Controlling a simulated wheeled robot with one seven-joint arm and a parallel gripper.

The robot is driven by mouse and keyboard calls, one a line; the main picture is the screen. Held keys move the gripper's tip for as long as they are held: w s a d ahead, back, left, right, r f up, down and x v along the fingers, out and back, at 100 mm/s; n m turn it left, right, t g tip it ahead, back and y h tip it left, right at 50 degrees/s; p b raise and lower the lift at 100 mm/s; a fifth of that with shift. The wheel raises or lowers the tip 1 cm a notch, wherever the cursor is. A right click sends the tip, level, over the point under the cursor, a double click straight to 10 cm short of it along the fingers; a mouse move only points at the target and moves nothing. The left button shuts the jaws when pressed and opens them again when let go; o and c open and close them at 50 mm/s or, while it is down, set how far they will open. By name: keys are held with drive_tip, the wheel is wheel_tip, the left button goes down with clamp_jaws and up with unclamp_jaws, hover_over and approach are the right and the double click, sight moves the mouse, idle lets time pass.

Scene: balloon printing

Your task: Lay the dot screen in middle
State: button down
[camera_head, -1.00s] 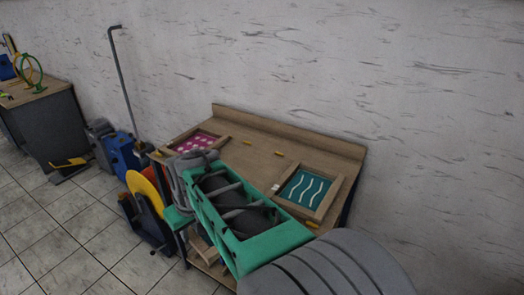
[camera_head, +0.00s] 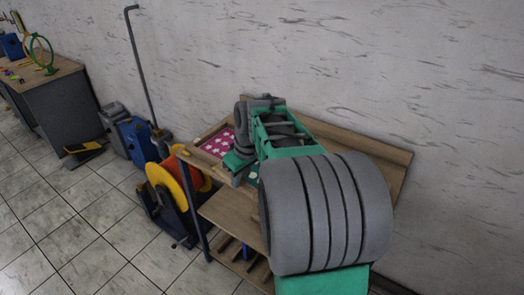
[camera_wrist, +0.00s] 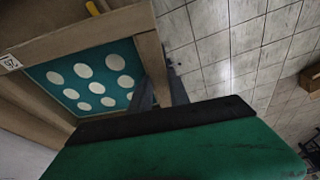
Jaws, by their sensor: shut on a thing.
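The dot screen (camera_wrist: 90,75) is a wooden frame around a teal sheet with several white round dots, at the upper left of the wrist view. My gripper (camera_wrist: 165,120), green with a black pad, is shut on the frame's near edge; the fingers hide the grip itself. In the head view my gripper (camera_head: 238,166) is at the table's left end, with a teal piece of the dot screen (camera_head: 253,172) showing beside it. The pink screen with white shapes (camera_head: 217,143) lies at the table's back left.
The wooden table (camera_head: 228,210) has a lower shelf and a raised back edge. My arm hides most of its right side. A yellow-and-orange reel (camera_head: 165,190) stands at its left, with blue equipment (camera_head: 130,140) and a tall grey pole behind. Tiled floor lies open at left.

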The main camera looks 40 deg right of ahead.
drive_tip(key=shift+n, duration=0.9)
drive_tip(key=d, duration=0.3)
drive_tip(key=d+r+p, duration=0.1)
drive_tip(key=d, duration=0.5)
drive_tip(key=shift+w+d+r+p, duration=0.25)
drive_tip(key=shift+w+p, duration=0.05)
drive_tip(key=shift+p, duration=0.1)
drive_tip(key=shift+d+f+y, duration=0.15)
drive_tip(key=shift+d+y, duration=0.05)
drive_tip(key=shift+y, duration=0.1)
drive_tip(key=shift+a+f+b, duration=0.15)
drive_tip(key=shift+f+b, duration=0.45)
wheel_tip(320, 180, down, 7)
drive_tip(key=b, duration=0.5)
drive_tip(key=shift+s+f, duration=0.1)
drive_tip(key=shift+f, duration=0.1)
drive_tip(key=c, duration=1.1)
unclamp_jaws()
drive_tip(key=shift+c, duration=0.2)
